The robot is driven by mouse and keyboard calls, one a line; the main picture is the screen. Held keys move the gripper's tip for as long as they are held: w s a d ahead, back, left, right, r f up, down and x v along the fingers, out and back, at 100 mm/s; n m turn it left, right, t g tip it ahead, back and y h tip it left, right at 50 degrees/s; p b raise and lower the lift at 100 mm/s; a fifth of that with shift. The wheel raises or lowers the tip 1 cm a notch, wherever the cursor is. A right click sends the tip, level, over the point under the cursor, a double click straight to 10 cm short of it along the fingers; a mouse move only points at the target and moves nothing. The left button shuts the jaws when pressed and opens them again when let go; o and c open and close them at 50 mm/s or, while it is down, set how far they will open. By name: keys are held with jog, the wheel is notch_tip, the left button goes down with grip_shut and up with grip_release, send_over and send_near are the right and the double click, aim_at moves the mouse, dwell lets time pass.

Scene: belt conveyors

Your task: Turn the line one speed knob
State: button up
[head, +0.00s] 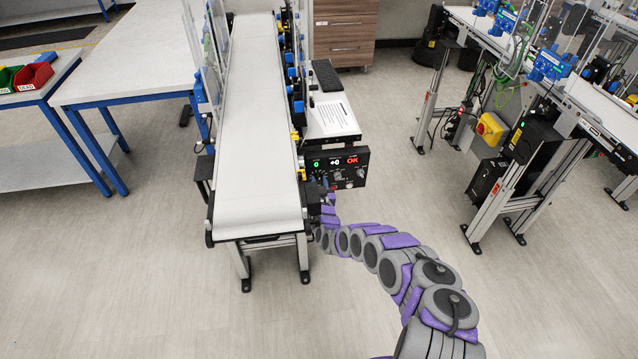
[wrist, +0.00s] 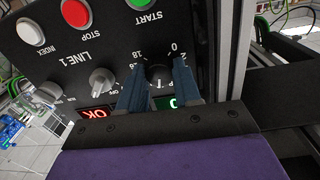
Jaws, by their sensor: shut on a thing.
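In the wrist view the panel (wrist: 60,55) appears upside down, with the words LINE 1. The black speed knob (wrist: 159,78) has a numbered scale around it and sits by a green display. My gripper (wrist: 159,68) has its two blue fingers on either side of this knob, shut on it. In the head view my gripper (head: 323,187) is at the panel's lower left corner, and the knob is hidden there.
A grey selector knob (wrist: 102,80), red STOP button (wrist: 76,13) and white INDEX button (wrist: 30,32) are close beside my fingers. The conveyor belt (head: 250,120) is empty. A paper sheet (head: 331,117) lies above the panel. Open floor lies to the right.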

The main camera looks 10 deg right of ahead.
jog(key=shift+c, duration=0.7)
jog(key=shift+r+n, duration=0.1)
jog(key=shift+n, duration=0.2)
jog(key=shift+a+n, duration=0.1)
jog(key=shift+n, duration=0.2)
jog(key=shift+n+b, duration=0.35)
jog(key=shift+n, duration=1.85)
jog(key=o, duration=1)
jog(key=shift+o, duration=0.2)
